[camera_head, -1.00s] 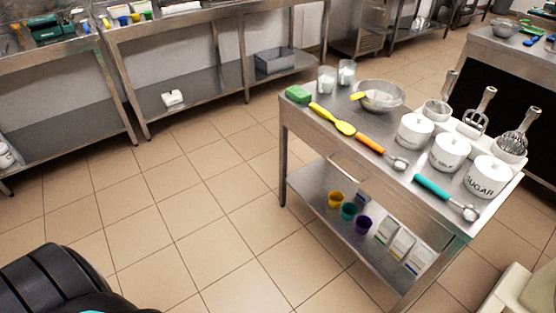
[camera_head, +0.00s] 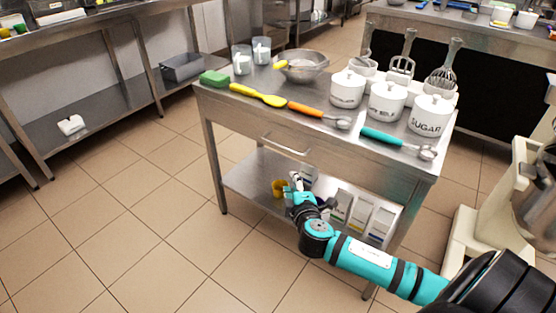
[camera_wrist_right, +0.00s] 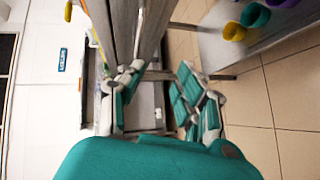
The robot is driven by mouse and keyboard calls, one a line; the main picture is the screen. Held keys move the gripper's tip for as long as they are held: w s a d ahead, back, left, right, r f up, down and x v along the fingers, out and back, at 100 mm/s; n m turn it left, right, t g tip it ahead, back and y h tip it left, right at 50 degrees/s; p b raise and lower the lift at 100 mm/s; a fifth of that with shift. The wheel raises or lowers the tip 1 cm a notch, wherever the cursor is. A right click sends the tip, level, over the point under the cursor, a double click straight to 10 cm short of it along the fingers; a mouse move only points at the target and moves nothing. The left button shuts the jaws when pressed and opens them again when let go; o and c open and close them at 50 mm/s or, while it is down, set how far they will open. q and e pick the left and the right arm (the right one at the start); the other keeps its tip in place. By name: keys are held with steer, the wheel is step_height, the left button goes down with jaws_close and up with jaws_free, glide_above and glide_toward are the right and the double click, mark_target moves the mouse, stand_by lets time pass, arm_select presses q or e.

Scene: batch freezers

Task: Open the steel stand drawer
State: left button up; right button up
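The steel stand (camera_head: 222,112) stands ahead of me, with its drawer (camera_head: 322,158) under the top on the near side. The drawer looks shut, and its bar handle (camera_head: 286,147) shows on the front. My right gripper (camera_head: 297,184) is below the handle, in front of the lower shelf, and looks apart from it. In the right wrist view its two teal and grey fingers are spread, with nothing gripped between them (camera_wrist_right: 158,85). Steel parts of the stand (camera_wrist_right: 122,30) show beyond the fingers; I cannot clearly tell the handle there. My left gripper is out of view.
Utensils, white canisters (camera_head: 386,101), a bowl (camera_head: 302,66) and a green sponge (camera_head: 214,77) crowd the stand's top. A yellow cup (camera_head: 278,188) and cartons (camera_head: 361,212) are on the lower shelf. A cream machine (camera_head: 468,235) stands at right.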

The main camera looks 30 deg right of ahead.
mark_target(280, 146)
steer(key=shift+t, duration=0.5)
steer(key=r+x, duration=0.1)
steer(key=x, duration=0.4)
steer(key=r+b+x, duration=0.1)
steer(key=x, duration=0.4)
steer(key=r+b+x, duration=0.1)
steer(key=x, duration=0.4)
steer(key=shift+w, duration=0.45)
steer(key=shift+w+d+b, duration=0.25)
steer(key=shift+w+b, duration=0.1)
steer(key=shift+w, duration=0.35)
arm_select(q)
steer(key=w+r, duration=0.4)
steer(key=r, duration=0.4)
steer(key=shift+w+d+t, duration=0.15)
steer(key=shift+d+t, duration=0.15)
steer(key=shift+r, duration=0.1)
arm_select(e)
jaws_close()
